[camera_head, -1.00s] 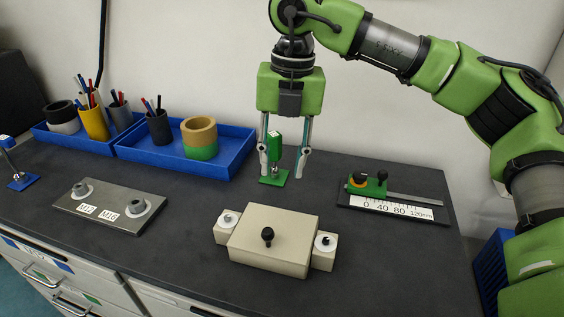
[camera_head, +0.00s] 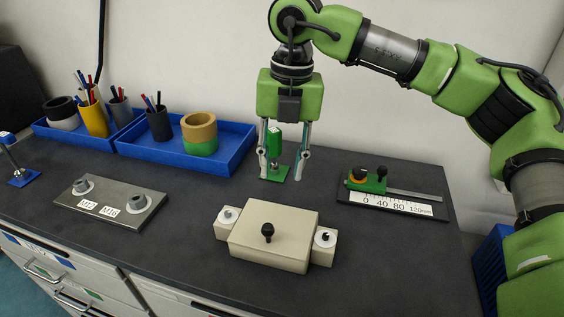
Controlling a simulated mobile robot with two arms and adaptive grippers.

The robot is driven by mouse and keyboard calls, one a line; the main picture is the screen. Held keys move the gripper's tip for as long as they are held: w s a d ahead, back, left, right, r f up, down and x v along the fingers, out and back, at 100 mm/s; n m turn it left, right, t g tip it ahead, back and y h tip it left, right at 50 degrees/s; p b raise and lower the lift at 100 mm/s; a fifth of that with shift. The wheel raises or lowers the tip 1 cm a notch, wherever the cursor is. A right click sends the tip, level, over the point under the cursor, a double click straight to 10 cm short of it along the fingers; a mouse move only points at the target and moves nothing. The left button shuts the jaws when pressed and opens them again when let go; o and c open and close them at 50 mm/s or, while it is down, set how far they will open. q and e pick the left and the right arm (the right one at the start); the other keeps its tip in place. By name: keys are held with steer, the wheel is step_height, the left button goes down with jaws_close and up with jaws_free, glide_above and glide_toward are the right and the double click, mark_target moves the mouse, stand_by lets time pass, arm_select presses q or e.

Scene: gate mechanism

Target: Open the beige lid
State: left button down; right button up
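The beige lid (camera_head: 290,221) forms the flat top of a beige box near the front middle of the table. A black knob (camera_head: 267,232) stands upright on it. Beige side blocks with round white fittings flank it, the left block (camera_head: 227,221) and the right block (camera_head: 324,246). The lid lies flat on the box. My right gripper (camera_head: 285,170) points down behind the box, apart from the lid, with its fingers spread. A green upright piece on a green base (camera_head: 276,172) shows between the fingers; I cannot tell whether they touch it. My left gripper is not in view.
A slider with a scale (camera_head: 395,196) lies at the right. A grey plate with two fittings (camera_head: 112,206) lies at the left. Blue trays (camera_head: 150,151) with cups and rolls stand at the back left. Dark table surface is free around the box.

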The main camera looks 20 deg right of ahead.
step_height(320, 180, up, 12)
steer(key=shift+s+d, duration=0.15)
steer(key=shift+d, duration=0.3)
stand_by(0.4)
